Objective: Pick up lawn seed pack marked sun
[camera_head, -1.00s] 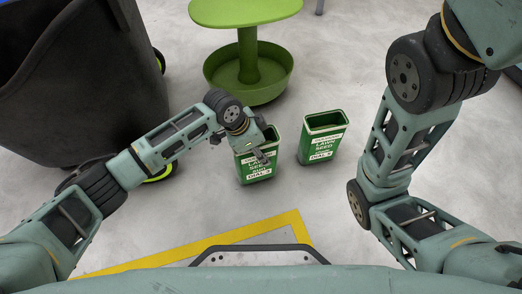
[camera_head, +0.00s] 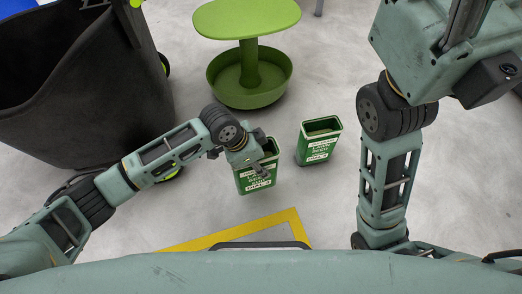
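Two green seed packs with white lettering stand upright on the floor, both with open tops. The left pack (camera_head: 256,181) is nearer to me, and the right pack (camera_head: 319,143) stands a little farther back. "Lawn seed" shows on the labels, but the smaller print is too small to tell which one is marked sun. My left gripper (camera_head: 263,164) is at the top of the left pack and covers part of its rim and front. I cannot tell whether its fingers are open or shut, or touching the pack. My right arm rises at the right, and its gripper is out of view.
A large black wheeled bin (camera_head: 85,90) stands at the left, close to my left arm. A green stool-like stand (camera_head: 250,80) is behind the packs. Yellow tape (camera_head: 230,232) marks the floor in front of me. Floor right of the right pack is clear.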

